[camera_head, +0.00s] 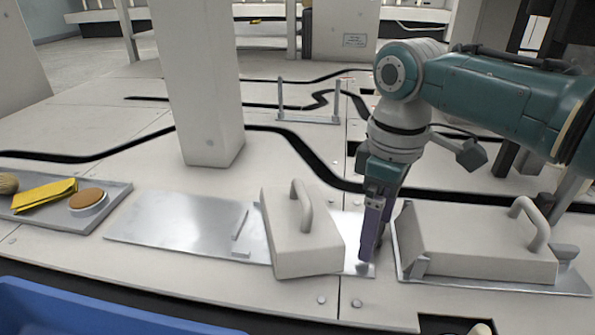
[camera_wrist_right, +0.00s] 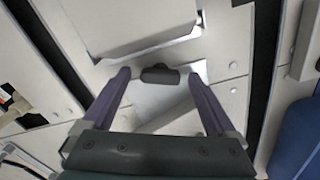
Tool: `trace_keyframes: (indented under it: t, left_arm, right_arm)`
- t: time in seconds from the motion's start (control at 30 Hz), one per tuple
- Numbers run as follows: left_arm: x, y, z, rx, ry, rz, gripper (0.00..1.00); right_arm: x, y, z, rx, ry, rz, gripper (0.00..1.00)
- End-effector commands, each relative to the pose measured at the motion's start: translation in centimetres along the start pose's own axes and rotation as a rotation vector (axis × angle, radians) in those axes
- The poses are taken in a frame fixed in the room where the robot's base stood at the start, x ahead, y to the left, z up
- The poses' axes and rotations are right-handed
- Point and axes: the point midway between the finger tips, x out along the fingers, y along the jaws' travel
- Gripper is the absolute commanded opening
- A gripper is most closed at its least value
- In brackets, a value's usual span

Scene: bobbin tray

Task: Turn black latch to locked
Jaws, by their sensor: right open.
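The black latch (camera_wrist_right: 160,76) is a short dark bar in the right wrist view, lying beside a pale block. It shows in the gap between the fingertips of my right gripper, with visible space on both sides. In the head view I cannot make it out; the gripper seems to hide it. My right gripper (camera_head: 369,245) points down with purple fingers, between the two pale handled blocks. It is open and holds nothing. My left gripper is not in view.
A pale block with a handle (camera_head: 303,240) stands left of my right gripper on a metal plate (camera_head: 175,226). Another handled block (camera_head: 480,245) lies to the right. A grey tray (camera_head: 118,192) with a yellow cloth (camera_head: 45,194) is far left. A blue bin (camera_head: 80,312) is in front.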

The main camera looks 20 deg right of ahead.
Motion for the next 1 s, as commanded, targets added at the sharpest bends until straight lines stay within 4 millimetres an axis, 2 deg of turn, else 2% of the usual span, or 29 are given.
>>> trace_keyframes:
  t: [0.07, 0.8, 1.0]
  left_arm:
    - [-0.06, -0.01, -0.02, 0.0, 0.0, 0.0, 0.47]
    - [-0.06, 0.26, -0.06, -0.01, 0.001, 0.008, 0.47]
    - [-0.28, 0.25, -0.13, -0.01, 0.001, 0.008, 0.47]
  right_arm:
    - [-0.06, -0.01, -0.01, 0.0, 0.0, 0.0, 0.93]
    - [-0.07, -0.01, 0.0, 0.001, 0.0, 0.0, 0.09]
    - [-0.15, -0.01, -0.01, 0.01, 0.0, -0.001, 0.07]
